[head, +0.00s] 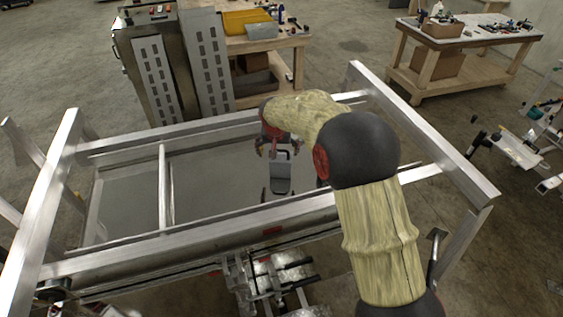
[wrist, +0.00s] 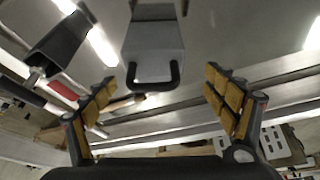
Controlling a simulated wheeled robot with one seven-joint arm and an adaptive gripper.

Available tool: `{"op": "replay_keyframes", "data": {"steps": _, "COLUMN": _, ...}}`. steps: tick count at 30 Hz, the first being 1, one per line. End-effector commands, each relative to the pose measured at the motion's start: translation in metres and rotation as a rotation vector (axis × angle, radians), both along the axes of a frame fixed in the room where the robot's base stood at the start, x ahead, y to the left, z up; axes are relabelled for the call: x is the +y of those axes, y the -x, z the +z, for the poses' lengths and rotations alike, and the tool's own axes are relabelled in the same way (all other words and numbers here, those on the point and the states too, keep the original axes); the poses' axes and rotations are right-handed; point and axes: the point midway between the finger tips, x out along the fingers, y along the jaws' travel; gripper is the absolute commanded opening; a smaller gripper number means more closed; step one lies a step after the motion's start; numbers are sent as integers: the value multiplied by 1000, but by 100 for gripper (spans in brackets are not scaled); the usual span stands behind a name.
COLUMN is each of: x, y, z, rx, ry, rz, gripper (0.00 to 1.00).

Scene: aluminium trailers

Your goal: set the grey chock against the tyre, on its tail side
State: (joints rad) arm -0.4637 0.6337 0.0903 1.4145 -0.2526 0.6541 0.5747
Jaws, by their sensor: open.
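The grey chock (head: 280,178), a wedge-like block with a black loop handle, is at the trailer's bed, just below my gripper in the head view. In the wrist view the chock (wrist: 153,45) is at the top centre, its handle facing my gripper. My gripper (wrist: 160,103) is open, with its yellow-padded fingers spread to either side below the handle. Nothing is between the pads, and the handle lies beyond the fingertips. In the head view my arm partly hides my gripper (head: 276,146). I cannot make out a tyre clearly in either view.
The aluminium trailer's side rails (head: 200,236) and upright end frames (head: 45,195) surround the bed. Wooden workbenches (head: 465,36) and a metal cabinet (head: 155,62) stand behind.

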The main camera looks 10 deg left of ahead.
Motion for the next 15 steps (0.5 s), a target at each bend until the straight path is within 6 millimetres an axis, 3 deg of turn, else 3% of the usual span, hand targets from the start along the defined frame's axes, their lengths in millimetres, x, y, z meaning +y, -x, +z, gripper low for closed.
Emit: {"op": "replay_keyframes", "data": {"steps": 15, "x": -8, "y": -27, "z": -47, "rx": 3, "ry": -2, "rz": -8, "gripper": 86}}
